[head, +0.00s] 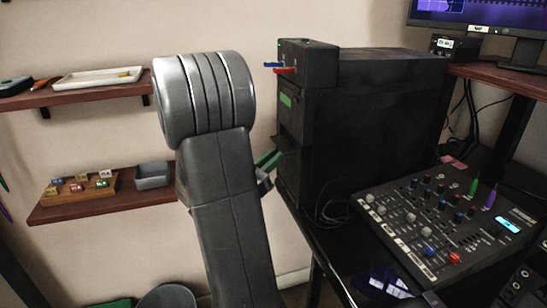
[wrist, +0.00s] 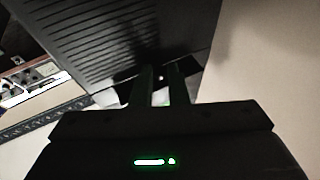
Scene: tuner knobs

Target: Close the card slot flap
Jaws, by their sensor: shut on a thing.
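The card slot flap (head: 287,143) is a small dark piece sticking out at a slant from the left face of the tall black cabinet (head: 365,120). My gripper (head: 274,157) has green fingers that reach the flap's outer edge, partly behind my own arm. In the wrist view my gripper (wrist: 161,72) points at the cabinet's ribbed dark side (wrist: 130,35). The fingers are shut on the flap, with a narrow gap between them. The exact contact is dark and hard to see.
A small black box (head: 307,62) with blue and red tabs sits on the cabinet. A mixer (head: 450,225) with knobs lies on the black desk to the right. Wall shelves (head: 105,207) stand left of my arm. Bare wall lies between shelves and cabinet.

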